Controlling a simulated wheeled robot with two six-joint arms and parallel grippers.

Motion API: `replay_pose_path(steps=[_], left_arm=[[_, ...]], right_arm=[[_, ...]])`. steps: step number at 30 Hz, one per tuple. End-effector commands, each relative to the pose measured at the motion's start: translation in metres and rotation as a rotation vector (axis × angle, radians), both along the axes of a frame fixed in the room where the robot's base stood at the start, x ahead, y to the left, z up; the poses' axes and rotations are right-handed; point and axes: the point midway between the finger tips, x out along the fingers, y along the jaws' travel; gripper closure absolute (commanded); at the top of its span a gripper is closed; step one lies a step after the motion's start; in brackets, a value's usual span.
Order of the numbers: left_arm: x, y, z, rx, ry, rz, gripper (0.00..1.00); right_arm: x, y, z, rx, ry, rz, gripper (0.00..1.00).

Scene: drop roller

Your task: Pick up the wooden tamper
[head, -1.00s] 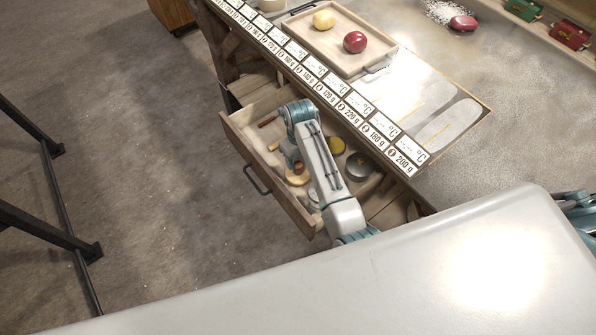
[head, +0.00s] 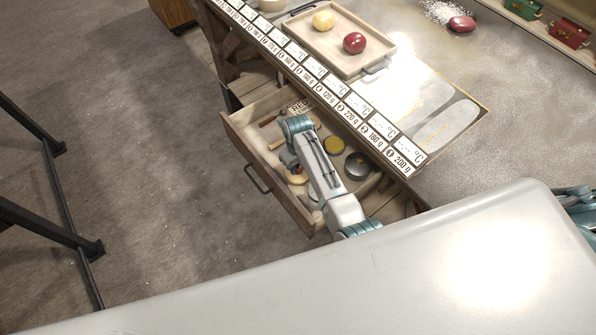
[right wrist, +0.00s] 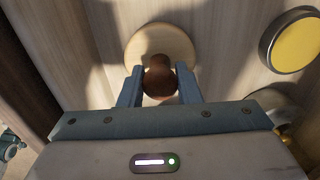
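The wooden tamper, a pale round disc with a dark brown handle, shows in the right wrist view (right wrist: 160,46). Its pale disc also shows in the head view (head: 297,179), in the open drawer (head: 262,176). My right gripper (right wrist: 160,74) has its fingers apart on either side of the brown handle. I cannot tell whether either finger touches it. In the head view my right arm covers much of the gripper and part of the tamper. My left gripper is not in view.
A yellow-topped round item (head: 333,146) and a grey metal round item (head: 357,166) lie in the drawer. The drawer walls are close around the gripper. Above is the worktop with a wooden tray (head: 321,53) holding a yellow and a red item.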

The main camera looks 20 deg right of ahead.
Motion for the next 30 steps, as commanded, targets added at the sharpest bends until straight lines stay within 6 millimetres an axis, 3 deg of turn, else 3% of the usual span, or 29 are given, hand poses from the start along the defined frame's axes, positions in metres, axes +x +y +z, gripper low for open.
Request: replay_pose_path(steps=[14, 24, 30], left_arm=[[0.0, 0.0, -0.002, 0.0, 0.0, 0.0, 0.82], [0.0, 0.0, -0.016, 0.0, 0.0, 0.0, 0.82], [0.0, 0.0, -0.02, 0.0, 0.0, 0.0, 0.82]], right_arm=[[0.001, 0.0, 0.011, 0.0, -0.003, 0.0, 0.96], [0.001, 0.001, 0.069, 0.002, -0.005, 0.0, 0.96], [0.001, 0.0, 0.095, 0.0, -0.002, 0.0, 0.96]])
